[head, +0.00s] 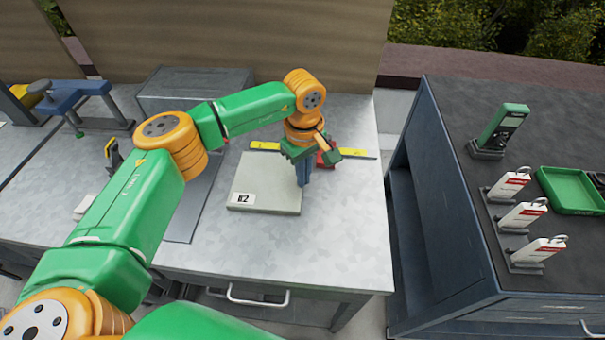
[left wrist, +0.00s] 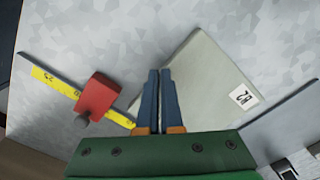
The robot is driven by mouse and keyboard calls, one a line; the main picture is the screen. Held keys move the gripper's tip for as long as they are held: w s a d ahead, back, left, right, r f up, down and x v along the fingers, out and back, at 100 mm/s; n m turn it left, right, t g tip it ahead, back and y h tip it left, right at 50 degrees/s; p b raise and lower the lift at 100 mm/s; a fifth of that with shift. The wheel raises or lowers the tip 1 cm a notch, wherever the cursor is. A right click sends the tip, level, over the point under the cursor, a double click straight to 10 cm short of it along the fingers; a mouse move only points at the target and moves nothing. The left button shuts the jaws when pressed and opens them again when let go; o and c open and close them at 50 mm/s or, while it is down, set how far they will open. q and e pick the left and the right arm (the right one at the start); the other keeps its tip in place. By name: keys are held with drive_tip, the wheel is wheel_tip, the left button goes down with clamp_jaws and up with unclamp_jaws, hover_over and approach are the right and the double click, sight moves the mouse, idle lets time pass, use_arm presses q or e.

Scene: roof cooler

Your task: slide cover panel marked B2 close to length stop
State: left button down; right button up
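The cover panel marked B2 (head: 265,190) is a flat pale grey plate lying on the metal bench, its white label near the front left corner. It also shows in the left wrist view (left wrist: 205,75). The length stop is a red block (left wrist: 98,95) on a yellow scale (left wrist: 55,86); in the head view the scale (head: 265,146) runs behind the panel and the red block (head: 325,155) is partly hidden by my gripper. My left gripper (head: 303,184) points down at the panel's right edge. Its fingers (left wrist: 160,72) are together, with nothing seen between them. Whether they touch the panel is unclear.
A grey box (head: 195,88) stands at the back of the bench, and a blue clamp-like tool (head: 85,95) at the left. The bench (head: 345,230) is clear right of the panel. A dark cabinet (head: 450,200) with a green tray (head: 572,190) stands across a gap.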

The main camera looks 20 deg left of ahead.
use_arm(q)
drive_tip(key=shift+d, duration=0.15)
drive_tip(key=shift+w+d, duration=0.2)
drive_tip(key=shift+d, duration=0.75)
drive_tip(key=shift+b, duration=0.3)
drive_tip(key=shift+w+d, duration=0.2)
drive_tip(key=shift+d, duration=0.35)
drive_tip(key=shift+w+d+b, duration=0.15)
drive_tip(key=shift+d+b, duration=0.15)
drive_tip(key=shift+d, duration=0.15)
